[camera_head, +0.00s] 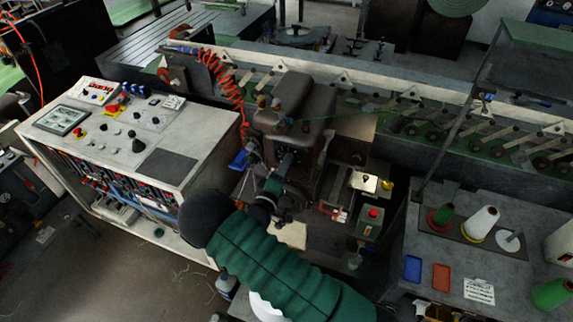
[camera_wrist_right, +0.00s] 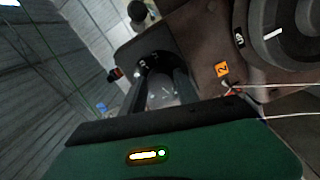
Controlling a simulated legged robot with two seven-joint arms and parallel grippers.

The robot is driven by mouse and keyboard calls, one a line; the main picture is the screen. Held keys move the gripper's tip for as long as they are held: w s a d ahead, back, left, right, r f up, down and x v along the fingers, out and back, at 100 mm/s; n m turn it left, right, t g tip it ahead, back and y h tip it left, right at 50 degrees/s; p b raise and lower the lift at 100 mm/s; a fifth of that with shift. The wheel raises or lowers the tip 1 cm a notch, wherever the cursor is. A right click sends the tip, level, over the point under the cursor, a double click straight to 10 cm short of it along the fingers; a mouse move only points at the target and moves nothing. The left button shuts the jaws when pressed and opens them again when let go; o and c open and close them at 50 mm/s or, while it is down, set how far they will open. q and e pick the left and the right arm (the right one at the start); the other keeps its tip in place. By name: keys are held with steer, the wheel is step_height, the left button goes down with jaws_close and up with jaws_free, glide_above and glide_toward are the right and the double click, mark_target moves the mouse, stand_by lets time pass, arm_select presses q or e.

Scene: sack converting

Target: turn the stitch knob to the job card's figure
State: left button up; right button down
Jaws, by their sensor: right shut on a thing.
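My right gripper (camera_head: 284,163) reaches up from the green arm to the front of the grey-brown sewing machine head (camera_head: 303,98). In the right wrist view, its two dark fingers (camera_wrist_right: 160,88) are shut on a round greyish knob (camera_wrist_right: 162,97) with a pale mark on its face. I cannot read a figure on it. In the head view the fingers and arm hide this knob. A white card (camera_head: 479,291) with dark print lies on the right-hand table; its print is too small to read. My left gripper is not in view.
A larger dark dial (camera_wrist_right: 285,35) with a white line and an orange label marked 2 (camera_wrist_right: 222,69) sit beside the gripper. A control console (camera_head: 150,140) stands left. Thread cones (camera_head: 481,222) and blue and orange trays (camera_head: 441,277) are on the right table.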

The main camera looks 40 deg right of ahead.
steer(key=shift+w+a+f+n, duration=0.15)
steer(key=shift+a+f+n, duration=0.1)
steer(key=shift+a+n, duration=0.05)
